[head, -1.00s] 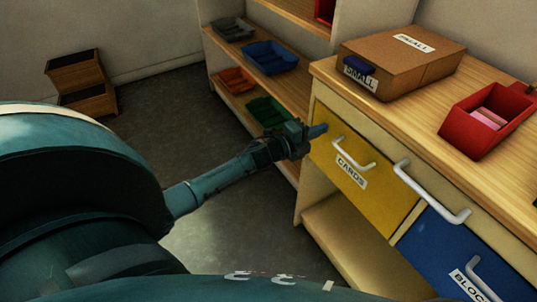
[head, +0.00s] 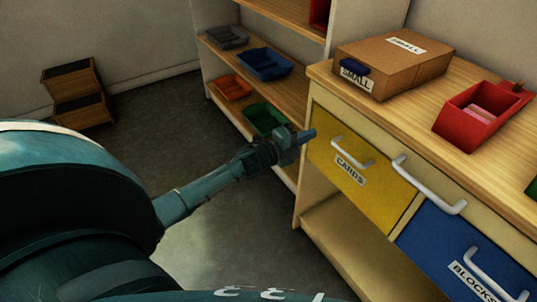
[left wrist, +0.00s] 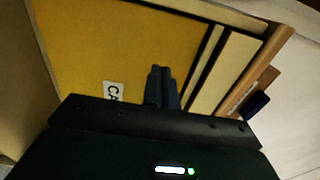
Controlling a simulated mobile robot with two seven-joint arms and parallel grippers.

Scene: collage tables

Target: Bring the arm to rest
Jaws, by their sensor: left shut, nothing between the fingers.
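My left arm reaches in from the left in the head view. Its gripper (head: 308,135) is shut and empty, beside the upper left corner of the yellow drawer (head: 345,172) labelled CARDS. In the left wrist view the two dark fingertips (left wrist: 160,74) are together in front of the yellow drawer front (left wrist: 100,45). I cannot tell whether they touch it. My right gripper is not in view.
A wooden table (head: 425,125) holds a cardboard box (head: 400,68) labelled SMALL and a red bin (head: 467,127). Below is a blue drawer (head: 440,240). A shelf (head: 285,92) with coloured trays stands behind the gripper. Wooden steps (head: 75,82) stand far left. Floor between is clear.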

